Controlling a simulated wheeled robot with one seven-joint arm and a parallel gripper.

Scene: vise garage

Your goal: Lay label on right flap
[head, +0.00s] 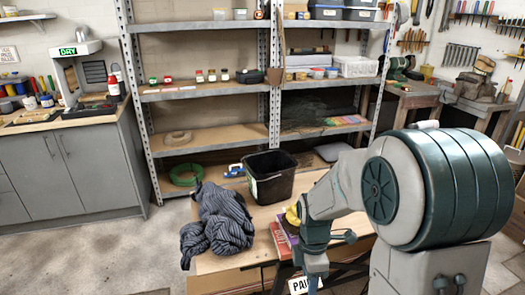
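A white label (298,286) with black letters, of which "PAI" can be read, shows at the bottom edge of the head view, next to the lower end of my arm. My arm covers its right part. My gripper (313,283) points down there at the picture's edge; its fingers are not clear, so I cannot tell whether it holds the label. Brown cardboard-like panels (228,282) show below the table's front edge, cut off by the frame. I cannot make out which of them is the right flap.
The wooden table (222,263) bears a dark striped cloth (222,222), a black bin (270,178), red books or boxes (281,240) and a yellow thing beside my arm. A metal shelf (205,139) stands behind. Grey cabinets (70,175) are at left. Floor at lower left is clear.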

